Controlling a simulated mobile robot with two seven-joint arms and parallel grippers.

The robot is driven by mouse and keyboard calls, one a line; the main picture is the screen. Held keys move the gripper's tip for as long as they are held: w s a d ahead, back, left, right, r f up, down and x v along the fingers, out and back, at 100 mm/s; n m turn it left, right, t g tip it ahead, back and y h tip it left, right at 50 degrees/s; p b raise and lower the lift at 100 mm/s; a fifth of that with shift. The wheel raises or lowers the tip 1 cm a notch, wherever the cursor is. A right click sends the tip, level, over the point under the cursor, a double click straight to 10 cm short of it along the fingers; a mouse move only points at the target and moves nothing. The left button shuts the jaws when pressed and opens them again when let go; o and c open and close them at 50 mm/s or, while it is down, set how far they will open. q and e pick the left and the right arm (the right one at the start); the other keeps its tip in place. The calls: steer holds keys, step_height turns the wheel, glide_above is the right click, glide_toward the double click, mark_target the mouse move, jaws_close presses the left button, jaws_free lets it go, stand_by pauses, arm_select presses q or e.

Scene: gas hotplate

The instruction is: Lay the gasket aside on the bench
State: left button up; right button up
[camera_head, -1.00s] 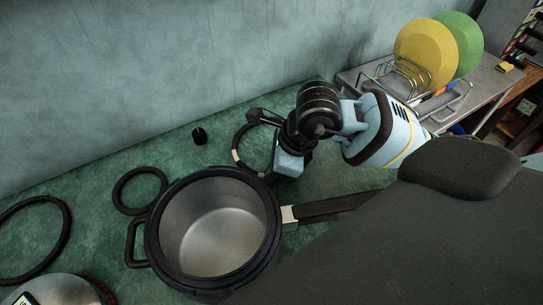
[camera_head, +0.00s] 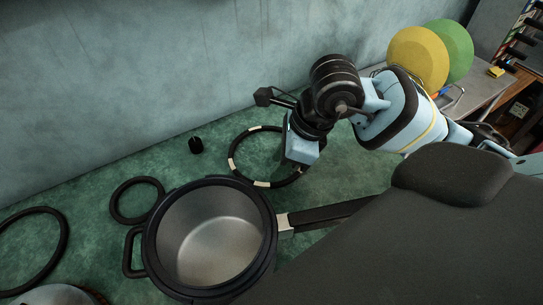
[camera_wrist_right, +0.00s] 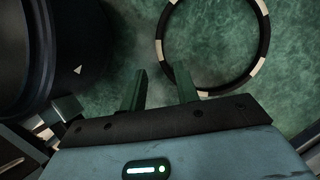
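The gasket, a black ring with pale marks (camera_head: 262,184), lies flat on the green bench (camera_head: 215,165) behind the pot (camera_head: 150,240). It also shows in the right wrist view (camera_wrist_right: 268,38), upper right. My right gripper (camera_head: 299,158) is over the ring's right side in the head view, and its fingertips are hidden there. In the right wrist view its two fingers (camera_wrist_right: 158,75) stand apart with nothing held between them. The right-hand finger overlaps the ring's near edge in the picture; I cannot tell whether they touch. My left gripper is not in view.
A smaller plain black ring (camera_head: 137,200) and a larger one (camera_head: 62,245) lie to the left. A small black knob (camera_head: 196,145) stands near the wall. The pot's long handle (camera_head: 330,213) points right. Yellow (camera_head: 418,60) and green plates stand at the back right.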

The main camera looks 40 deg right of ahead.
steer(key=shift+v, duration=2.6)
